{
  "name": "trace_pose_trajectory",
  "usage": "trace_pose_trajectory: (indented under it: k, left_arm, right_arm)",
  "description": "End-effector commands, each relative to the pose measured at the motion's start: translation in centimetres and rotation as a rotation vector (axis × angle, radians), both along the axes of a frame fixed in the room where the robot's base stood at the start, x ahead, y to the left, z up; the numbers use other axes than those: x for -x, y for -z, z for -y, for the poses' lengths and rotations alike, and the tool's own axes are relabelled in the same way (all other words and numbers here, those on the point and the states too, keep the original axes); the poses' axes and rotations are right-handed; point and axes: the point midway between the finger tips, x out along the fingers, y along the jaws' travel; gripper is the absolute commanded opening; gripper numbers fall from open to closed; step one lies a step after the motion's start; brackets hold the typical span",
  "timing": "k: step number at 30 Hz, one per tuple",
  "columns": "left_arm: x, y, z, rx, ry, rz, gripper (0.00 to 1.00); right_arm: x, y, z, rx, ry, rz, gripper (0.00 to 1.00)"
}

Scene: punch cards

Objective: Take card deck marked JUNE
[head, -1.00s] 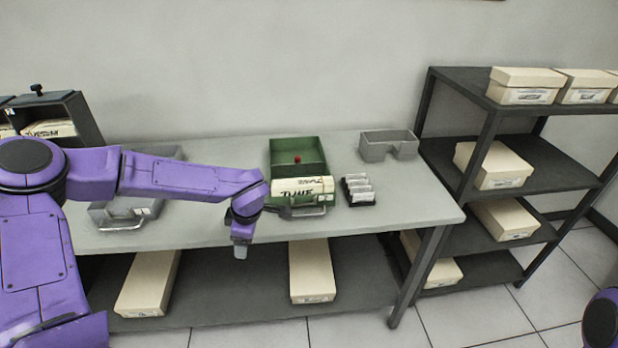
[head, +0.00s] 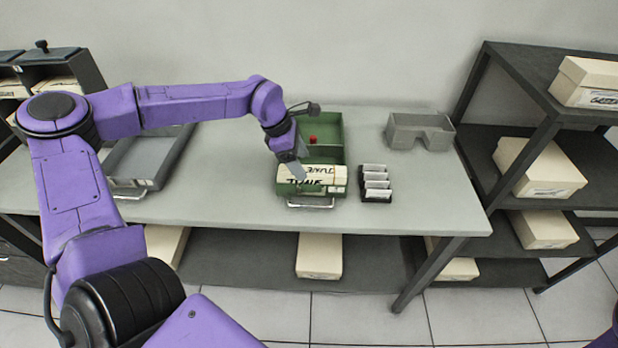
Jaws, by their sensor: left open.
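The cream card deck marked JUNE (head: 322,171) lies at the front end of a green tray (head: 338,122) on the table. The tray has a metal handle (head: 310,203) at its front and a red knob (head: 312,140) further back. My left gripper (head: 299,176) is open and points down at the left side of the deck. Its fingertips overlap the deck in the picture; I cannot tell whether they touch it. Part of the tray's left side is hidden behind the gripper. My right gripper is not in view.
A small black rack with white cards (head: 376,183) stands just right of the green tray. A grey holder (head: 420,132) is at the back right. A grey tray (head: 150,158) is on the left, partly behind my arm. A dark shelf (head: 520,150) with cream boxes stands at right.

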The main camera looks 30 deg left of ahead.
Motion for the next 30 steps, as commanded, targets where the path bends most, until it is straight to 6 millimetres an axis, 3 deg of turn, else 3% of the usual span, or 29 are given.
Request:
trace_pose_trajectory:
  k: [2,6,13,20,30]
  left_arm:
    - [-0.6,1.1,0.7,-0.007,0.002,-0.012,0.74]
    - [-1.2,3.1,1.1,-0.004,-0.002,-0.009,0.74]
    - [-1.3,3.4,1.2,-0.002,-0.002,-0.008,0.74]
    - [-1.2,3.4,1.2,-0.003,-0.002,-0.009,0.0]
    - [-1.2,3.4,1.2,-0.004,-0.001,-0.009,0.0]
  right_arm:
    - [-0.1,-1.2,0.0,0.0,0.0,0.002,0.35]
    - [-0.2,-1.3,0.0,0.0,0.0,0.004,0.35]
    - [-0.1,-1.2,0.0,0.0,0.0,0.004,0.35]
    - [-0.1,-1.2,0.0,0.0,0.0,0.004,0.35]
    - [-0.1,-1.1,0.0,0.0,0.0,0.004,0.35]
